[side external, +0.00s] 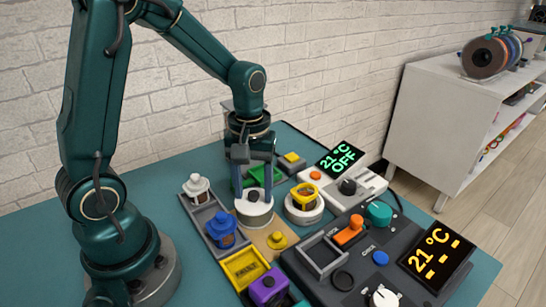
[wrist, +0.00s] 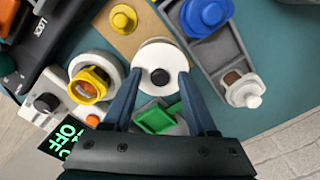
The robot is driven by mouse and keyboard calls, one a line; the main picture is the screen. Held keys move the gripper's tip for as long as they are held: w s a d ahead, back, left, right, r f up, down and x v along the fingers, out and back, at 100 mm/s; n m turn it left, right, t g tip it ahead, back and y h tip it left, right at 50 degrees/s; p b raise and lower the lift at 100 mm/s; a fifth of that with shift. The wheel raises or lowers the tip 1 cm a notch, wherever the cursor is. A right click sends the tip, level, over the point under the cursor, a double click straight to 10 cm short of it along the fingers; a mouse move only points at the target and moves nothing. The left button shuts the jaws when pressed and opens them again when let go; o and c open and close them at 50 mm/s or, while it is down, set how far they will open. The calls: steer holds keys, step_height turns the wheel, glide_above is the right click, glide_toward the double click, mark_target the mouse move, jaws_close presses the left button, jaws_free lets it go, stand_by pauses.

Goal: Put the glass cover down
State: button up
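My gripper (wrist: 160,75) points down with its two blue fingers spread wide. It is over a round white piece (wrist: 160,55) with a black knob (wrist: 160,77) at its centre. The fingertips are on either side of the knob, apart from it, near the piece's edges. In the side view the fingers reach down to the top of this white cylinder (side external: 255,215). I see no clear glass between the fingers, and I cannot tell whether this piece is the glass cover. It stands upright on a tan board (side external: 272,247).
A yellow holder (side external: 304,193) on a white round base stands close to the right. A grey tray (side external: 203,207) with a white and a blue piece lies left. A green part (side external: 251,177) is behind. A dark control panel (side external: 362,270) fills the front right. The teal table's left is clear.

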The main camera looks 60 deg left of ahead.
mark_target(254, 193)
steer(key=shift+r, duration=6.3)
steer(key=s+d+f+m+t, duration=0.1)
steer(key=s+d+m+t, duration=0.4)
steer(key=s+m, duration=0.3)
steer(key=shift+s+f+m+t, duration=0.2)
steer(key=shift+f+m+t, duration=0.1)
steer(key=shift+f+m, duration=0.15)
